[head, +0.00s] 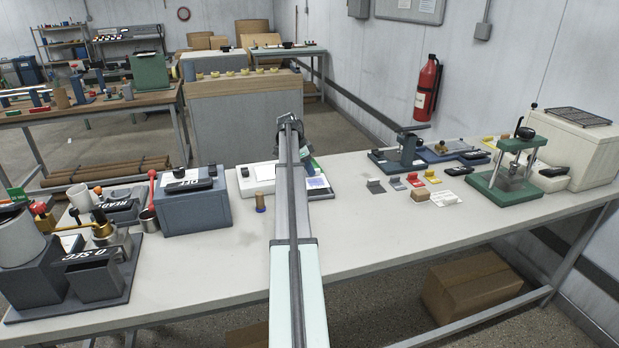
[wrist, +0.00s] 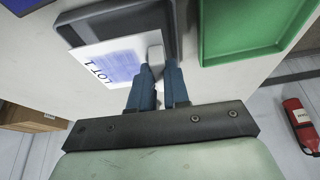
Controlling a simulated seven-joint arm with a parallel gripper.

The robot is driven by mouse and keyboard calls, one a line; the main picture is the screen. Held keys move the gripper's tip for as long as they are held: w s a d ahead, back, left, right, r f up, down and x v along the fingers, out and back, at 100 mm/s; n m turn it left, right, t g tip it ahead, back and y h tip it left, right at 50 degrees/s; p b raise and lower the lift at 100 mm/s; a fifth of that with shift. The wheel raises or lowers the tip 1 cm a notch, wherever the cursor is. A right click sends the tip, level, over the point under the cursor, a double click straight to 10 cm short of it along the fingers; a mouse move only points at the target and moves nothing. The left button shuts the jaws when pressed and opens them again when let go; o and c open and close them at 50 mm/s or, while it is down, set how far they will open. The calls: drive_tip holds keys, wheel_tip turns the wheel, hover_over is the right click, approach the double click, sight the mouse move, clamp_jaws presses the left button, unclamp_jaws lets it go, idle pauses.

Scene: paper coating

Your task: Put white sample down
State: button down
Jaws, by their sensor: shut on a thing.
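The white sample (wrist: 108,62) is a flat white sheet with a blue printed patch and the words "LOT 1", with a small pale grip block (wrist: 155,45) at its right edge. My gripper (wrist: 161,68) has blue fingers shut on that block. In the wrist view the sheet overlaps a dark grey tray (wrist: 123,20). I cannot tell whether the sheet touches the tray. In the head view my arm reaches over the table's far edge area and hides the gripper's fingers.
A green tray (wrist: 207,35) lies right of the dark tray. On the table (head: 370,235) stand a blue-grey box (head: 195,212), a small spool (head: 260,203), several small coloured pieces (head: 414,180) and a green press (head: 505,187). The front middle of the table is clear.

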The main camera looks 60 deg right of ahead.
drive_tip(key=shift+f, duration=1.8)
drive_tip(key=shift+f, duration=0.2)
drive_tip(key=c, duration=1.1)
unclamp_jaws()
drive_tip(key=v, duration=1.2)
drive_tip(key=shift+r, duration=0.2)
